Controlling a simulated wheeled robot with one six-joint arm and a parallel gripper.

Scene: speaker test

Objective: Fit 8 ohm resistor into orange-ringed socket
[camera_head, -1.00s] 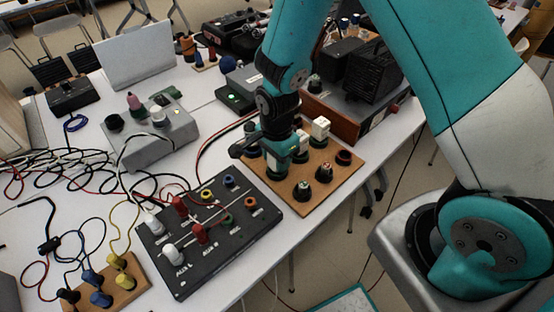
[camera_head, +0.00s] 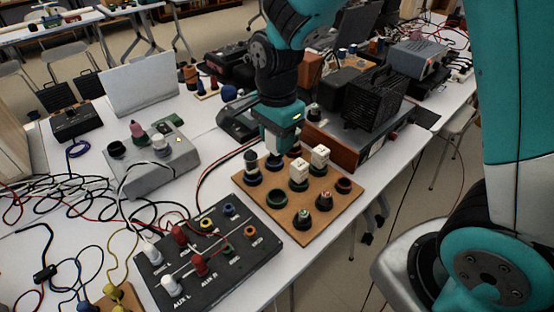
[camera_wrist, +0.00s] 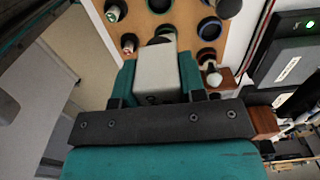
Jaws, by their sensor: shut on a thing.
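My gripper (camera_head: 274,147) is shut on a plain whitish block (camera_wrist: 155,72), which fills the space between the fingers in the wrist view. I cannot read any marking on it, so I cannot tell whether it is the 8 ohm resistor. In the head view it hangs over the back of the wooden socket board (camera_head: 306,220). A small orange-ringed socket (camera_head: 249,231) shows on the black panel.
Two white blocks (camera_head: 298,171) (camera_head: 320,156) stand upright in the board, with dark posts (camera_head: 302,220) near its front edge. The black panel (camera_head: 205,284) with plugs lies at front left. A wooden-fronted amplifier (camera_head: 336,147) stands behind. Loose cables cover the table's left.

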